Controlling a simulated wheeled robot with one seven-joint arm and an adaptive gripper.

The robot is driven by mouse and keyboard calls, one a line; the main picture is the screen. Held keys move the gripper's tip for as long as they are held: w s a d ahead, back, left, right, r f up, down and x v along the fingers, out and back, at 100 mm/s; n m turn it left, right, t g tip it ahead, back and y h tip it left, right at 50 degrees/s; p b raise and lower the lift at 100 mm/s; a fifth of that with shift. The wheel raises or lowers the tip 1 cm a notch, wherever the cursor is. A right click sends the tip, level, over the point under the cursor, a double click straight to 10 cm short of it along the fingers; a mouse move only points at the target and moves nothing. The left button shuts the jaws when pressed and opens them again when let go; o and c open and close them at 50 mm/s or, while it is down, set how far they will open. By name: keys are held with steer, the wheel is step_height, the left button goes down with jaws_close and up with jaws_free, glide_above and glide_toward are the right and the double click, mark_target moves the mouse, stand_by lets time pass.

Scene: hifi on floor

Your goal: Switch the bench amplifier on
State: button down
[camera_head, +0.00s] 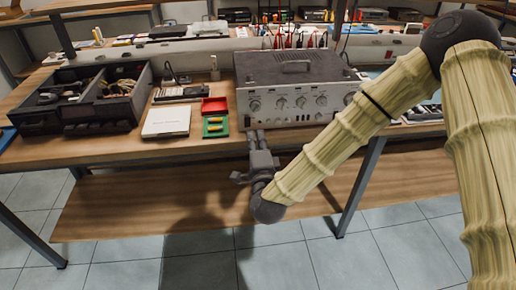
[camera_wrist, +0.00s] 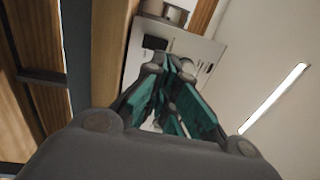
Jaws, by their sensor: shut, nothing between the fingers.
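The bench amplifier (camera_head: 295,112) is a grey box with a dark top, a handle and a row of front knobs, standing at the bench's front edge. My gripper (camera_head: 256,134) is at its lower left front, fingers pointing up at the panel. It is shut and empty. In the wrist view my gripper (camera_wrist: 172,64) has its teal-padded fingers together in front of the pale amplifier panel (camera_wrist: 200,48). A dark rectangular part (camera_wrist: 155,43), perhaps a switch, shows just left of the fingertips. Whether the tips touch the panel, and the switch's state, I cannot tell.
Left of the amplifier stand red (camera_head: 214,105) and green trays (camera_head: 215,128), a white box (camera_head: 167,121) and a black divided bin (camera_head: 82,97). A lower wooden shelf (camera_head: 130,210) runs beneath the bench. Free floor lies in front.

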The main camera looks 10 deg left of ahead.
mark_target(252, 118)
steer(key=shift+x, duration=2.55)
steer(key=shift+w, duration=0.1)
steer(key=shift+w+r, duration=0.15)
steer(key=shift+w, duration=0.05)
steer(key=shift+s, duration=0.1)
steer(key=shift+s, duration=0.15)
steer(key=s+d, duration=0.1)
steer(key=s, duration=0.5)
steer(key=s+d+r, duration=0.1)
steer(key=s+d, duration=0.1)
steer(key=s, duration=0.5)
steer(key=shift+d+r, duration=0.25)
steer(key=shift+r, duration=0.1)
